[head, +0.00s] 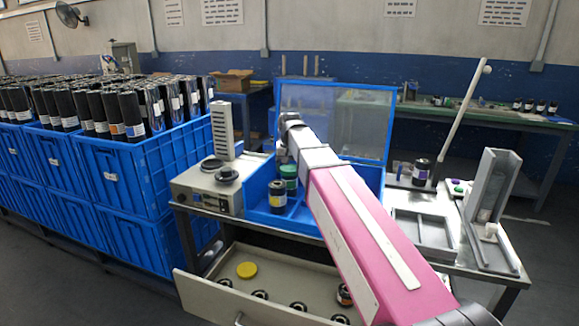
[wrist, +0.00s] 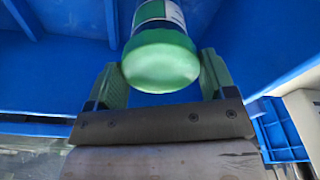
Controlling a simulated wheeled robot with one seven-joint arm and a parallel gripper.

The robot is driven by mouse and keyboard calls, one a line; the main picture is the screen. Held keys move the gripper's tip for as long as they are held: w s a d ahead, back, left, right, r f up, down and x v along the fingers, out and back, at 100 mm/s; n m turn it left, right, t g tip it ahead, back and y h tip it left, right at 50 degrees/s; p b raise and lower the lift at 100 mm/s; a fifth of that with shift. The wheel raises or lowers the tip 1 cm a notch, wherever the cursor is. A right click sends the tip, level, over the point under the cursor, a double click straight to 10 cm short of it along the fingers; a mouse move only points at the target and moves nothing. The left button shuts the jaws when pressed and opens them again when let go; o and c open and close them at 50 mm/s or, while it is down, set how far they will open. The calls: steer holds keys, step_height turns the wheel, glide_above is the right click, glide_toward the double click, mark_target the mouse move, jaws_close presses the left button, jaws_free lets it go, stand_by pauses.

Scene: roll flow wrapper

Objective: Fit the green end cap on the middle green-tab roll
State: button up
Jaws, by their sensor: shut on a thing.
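The green end cap (wrist: 160,65) lies between the two fingers of my gripper (wrist: 161,72) in the wrist view, and the gripper is shut on it. A roll with a white label and a green band (wrist: 157,12) stands directly beyond the cap, in line with it. The cap meets the roll's end; I cannot tell how fully it is seated. In the head view, a dark roll with a green top (head: 289,178) stands in the blue bin (head: 257,192). A yellow-marked roll (head: 277,197) stands in front of it. My arm hides the gripper there.
A grey machine (head: 205,185) stands left of the bin. A grey tray (head: 425,232) and a grey upright fixture (head: 490,200) stand at right. Blue crates (head: 150,165) fill the left.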

mark_target(290, 169)
steer(key=o, duration=0.6)
steer(key=shift+s+r, duration=0.2)
steer(key=shift+r, duration=1.6)
steer(key=shift+s+r, duration=0.25)
steer(key=shift+r, duration=1.6)
steer(key=shift+s+r, duration=0.2)
steer(key=shift+r, duration=1.6)
